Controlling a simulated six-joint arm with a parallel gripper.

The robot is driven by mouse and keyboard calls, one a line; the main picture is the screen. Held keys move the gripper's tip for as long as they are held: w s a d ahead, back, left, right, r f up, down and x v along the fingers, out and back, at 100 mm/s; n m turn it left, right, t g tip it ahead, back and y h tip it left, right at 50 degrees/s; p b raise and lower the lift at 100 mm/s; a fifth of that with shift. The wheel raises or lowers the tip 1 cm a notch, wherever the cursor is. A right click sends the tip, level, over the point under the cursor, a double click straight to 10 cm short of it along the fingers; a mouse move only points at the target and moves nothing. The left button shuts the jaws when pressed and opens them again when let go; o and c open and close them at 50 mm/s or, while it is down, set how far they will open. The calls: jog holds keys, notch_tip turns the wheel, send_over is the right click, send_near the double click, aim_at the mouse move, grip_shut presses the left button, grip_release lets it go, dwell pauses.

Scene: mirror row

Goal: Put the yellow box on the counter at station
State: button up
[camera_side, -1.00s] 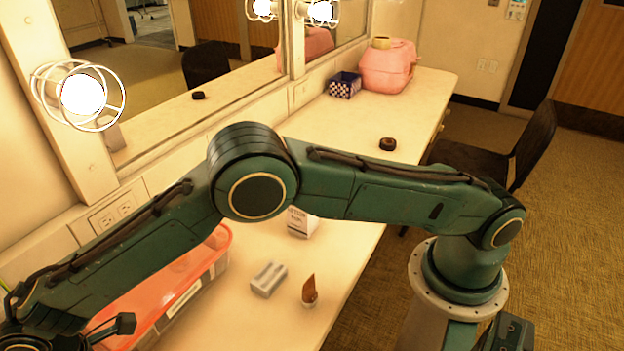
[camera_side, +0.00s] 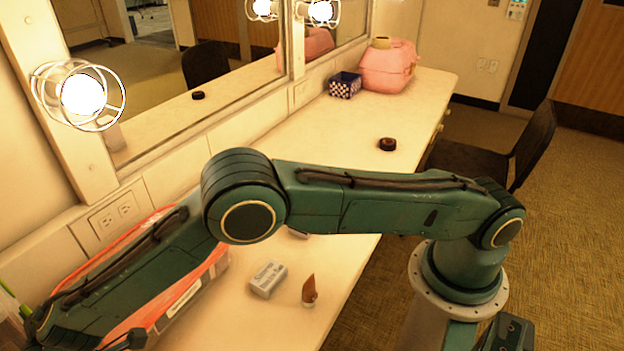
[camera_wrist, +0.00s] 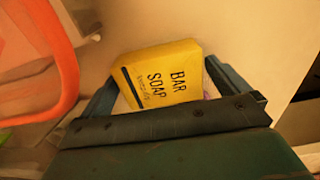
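The yellow box (camera_wrist: 165,76), printed "BAR SOAP", shows only in the wrist view. In the side view my gripper (camera_side: 125,340) is at the bottom left edge, partly cut off, and the yellow box is not visible there. The pale counter (camera_side: 345,125) runs from the lower left to the back under the mirrors. No station mark can be made out.
An orange-rimmed clear bin (camera_side: 160,322) lies under my arm; its rim (camera_wrist: 65,60) is close left in the wrist view. A grey block (camera_side: 268,279) and a brown-tipped item (camera_side: 309,289) stand nearby. Farther back are a dark roll (camera_side: 387,144), checkered box (camera_side: 344,85) and pink case (camera_side: 388,66).

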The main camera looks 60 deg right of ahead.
jog(key=shift+r, duration=0.15)
notch_tip(320, 180, up, 12)
dwell(0.8)
dwell(0.5)
